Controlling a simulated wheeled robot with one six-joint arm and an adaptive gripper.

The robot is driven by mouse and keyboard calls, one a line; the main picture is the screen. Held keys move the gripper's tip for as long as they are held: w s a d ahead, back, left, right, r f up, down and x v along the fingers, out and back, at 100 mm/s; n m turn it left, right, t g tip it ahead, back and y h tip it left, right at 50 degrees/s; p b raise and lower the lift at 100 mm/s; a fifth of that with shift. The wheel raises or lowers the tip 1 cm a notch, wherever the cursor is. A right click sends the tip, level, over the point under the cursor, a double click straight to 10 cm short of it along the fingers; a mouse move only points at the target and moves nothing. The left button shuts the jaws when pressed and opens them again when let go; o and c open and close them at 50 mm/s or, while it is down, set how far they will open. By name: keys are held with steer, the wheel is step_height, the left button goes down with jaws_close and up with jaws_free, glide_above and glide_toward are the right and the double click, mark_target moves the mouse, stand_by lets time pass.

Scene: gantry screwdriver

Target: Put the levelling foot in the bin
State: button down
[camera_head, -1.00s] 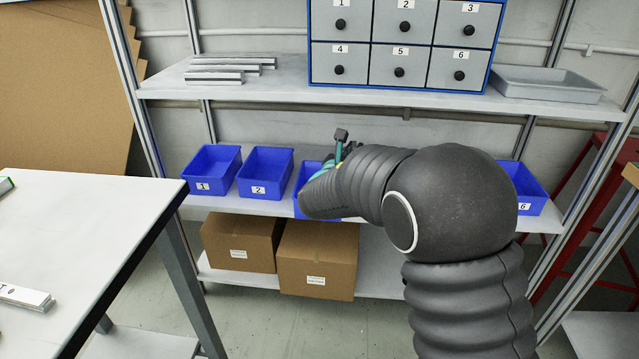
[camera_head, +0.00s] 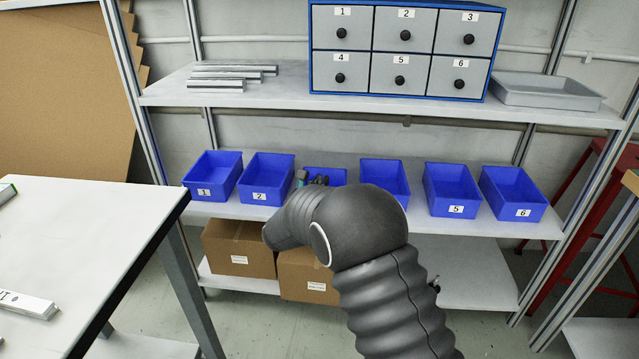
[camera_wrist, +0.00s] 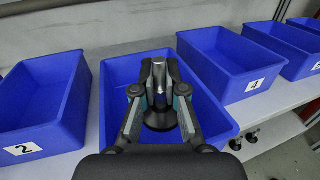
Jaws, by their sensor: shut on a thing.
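The levelling foot (camera_wrist: 159,85), a silver stem with a dark round base, is held between the fingers of my gripper (camera_wrist: 158,100). In the wrist view it is over the blue bin (camera_wrist: 205,100) between bins 2 and 4, within its outline. I cannot tell whether it touches the bin floor. In the head view this bin (camera_head: 338,176) is partly hidden by my arm, and its label is hidden. My gripper (camera_head: 313,180) shows only partly there, at the bin.
Bin 2 (camera_wrist: 40,100) stands to the left and bin 4 (camera_wrist: 225,60) to the right. More blue bins stand along the same shelf (camera_head: 225,210). The upper shelf (camera_head: 290,105), with a drawer cabinet (camera_head: 400,50), is above. Small dark objects (camera_wrist: 245,138) lie below the bins.

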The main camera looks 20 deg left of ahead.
steer(key=shift+f+b, duration=0.35)
steer(key=shift+b, duration=0.05)
steer(key=shift+f+b, duration=0.25)
steer(key=shift+b, duration=0.05)
steer(key=c, duration=1.2)
jaws_free()
steer(key=shift+r, duration=0.1)
